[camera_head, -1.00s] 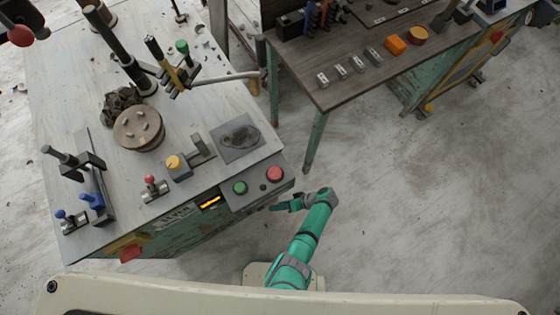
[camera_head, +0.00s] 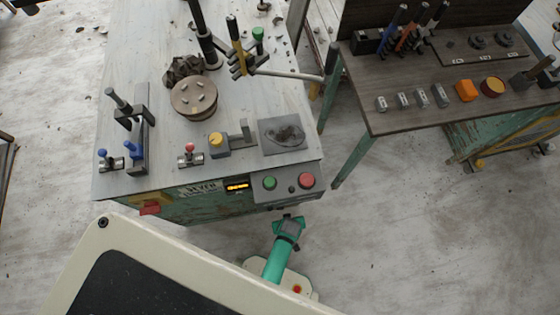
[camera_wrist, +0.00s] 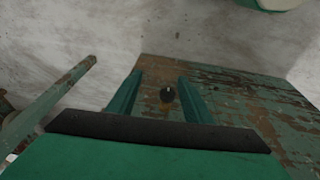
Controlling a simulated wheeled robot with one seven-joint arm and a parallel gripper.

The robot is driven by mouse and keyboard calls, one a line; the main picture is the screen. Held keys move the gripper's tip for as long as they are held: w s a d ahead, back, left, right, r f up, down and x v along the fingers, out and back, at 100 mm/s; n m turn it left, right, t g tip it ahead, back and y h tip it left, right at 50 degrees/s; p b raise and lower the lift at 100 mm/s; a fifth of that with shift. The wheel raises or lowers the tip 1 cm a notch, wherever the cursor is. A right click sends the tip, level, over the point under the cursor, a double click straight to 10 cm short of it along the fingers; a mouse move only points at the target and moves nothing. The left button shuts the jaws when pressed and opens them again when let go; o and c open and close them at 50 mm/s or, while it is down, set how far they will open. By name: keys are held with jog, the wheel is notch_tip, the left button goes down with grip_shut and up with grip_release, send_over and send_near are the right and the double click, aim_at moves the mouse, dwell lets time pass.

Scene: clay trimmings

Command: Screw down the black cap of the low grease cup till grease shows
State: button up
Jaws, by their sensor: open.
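The black cap (camera_wrist: 168,93) of the low grease cup shows in the wrist view as a small dark round knob on the worn green cabinet side (camera_wrist: 225,95). A small yellowish part (camera_wrist: 165,107) shows just under it. My gripper (camera_wrist: 159,76) is open, and the cap appears between its two green fingers, apart from both. The depth between fingertips and cap is hard to tell. In the head view my gripper (camera_head: 289,219) is low in front of the cabinet, below the buttons. The cup is hidden there. No grease can be made out.
The machine top (camera_head: 150,170) above carries a round wooden disc (camera_head: 194,97) and levers. A green button (camera_head: 269,183) and a red button (camera_head: 307,180) sit on its front panel. A dark workbench (camera_head: 400,118) stands to the right. Open floor (camera_head: 420,230) lies at lower right.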

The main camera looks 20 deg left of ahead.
jog(key=t, duration=0.2)
send_near(280, 209)
jog(key=x, duration=0.9)
jog(key=shift+w+a+f, duration=0.15)
jog(key=shift+w+f, duration=0.15)
jog(key=c, duration=1.1)
